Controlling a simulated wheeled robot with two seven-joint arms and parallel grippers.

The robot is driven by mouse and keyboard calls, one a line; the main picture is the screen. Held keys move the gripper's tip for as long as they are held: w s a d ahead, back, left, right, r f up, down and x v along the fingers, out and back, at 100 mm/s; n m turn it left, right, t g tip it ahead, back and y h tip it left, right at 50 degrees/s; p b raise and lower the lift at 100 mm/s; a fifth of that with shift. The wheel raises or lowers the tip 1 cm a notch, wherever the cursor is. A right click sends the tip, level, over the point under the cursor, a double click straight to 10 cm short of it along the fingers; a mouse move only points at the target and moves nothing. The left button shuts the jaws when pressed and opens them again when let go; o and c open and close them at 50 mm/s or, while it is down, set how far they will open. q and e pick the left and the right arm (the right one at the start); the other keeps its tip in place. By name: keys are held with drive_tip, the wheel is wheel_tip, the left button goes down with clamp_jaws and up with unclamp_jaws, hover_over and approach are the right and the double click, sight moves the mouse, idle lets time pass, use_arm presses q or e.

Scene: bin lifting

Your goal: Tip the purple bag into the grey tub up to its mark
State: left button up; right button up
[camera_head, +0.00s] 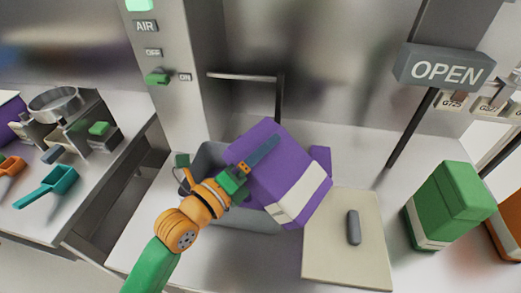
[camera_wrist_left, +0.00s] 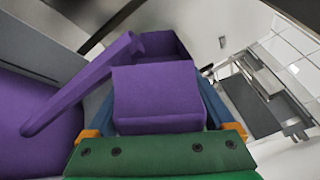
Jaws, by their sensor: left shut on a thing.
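The purple bag (camera_head: 290,165) with a white band is tilted above the grey tub (camera_head: 250,217), covering much of it in the head view. My left gripper (camera_head: 264,151) lies against the bag's upper face and is shut on part of it. In the left wrist view the purple block of the bag (camera_wrist_left: 158,95) sits between the blue fingers of this gripper (camera_wrist_left: 160,108). The tub's inside, its mark and any contents are hidden by the bag and my arm. My right gripper is in neither view.
A pale board (camera_head: 325,240) with a grey handle lies right of the tub. A green bag (camera_head: 450,205) stands farther right. A teal scoop (camera_head: 48,187) and a metal bowl (camera_head: 57,103) are on the left counter. A dark bar stands behind the tub.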

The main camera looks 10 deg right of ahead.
use_arm(q)
drive_tip(key=shift+f+n+b, duration=0.7)
drive_tip(key=shift+f+n, duration=0.45)
drive_tip(key=shift+n, duration=0.05)
drive_tip(key=shift+f+n+b, duration=1.15)
drive_tip(key=shift+f+n, duration=0.35)
drive_tip(key=shift+f, duration=0.4)
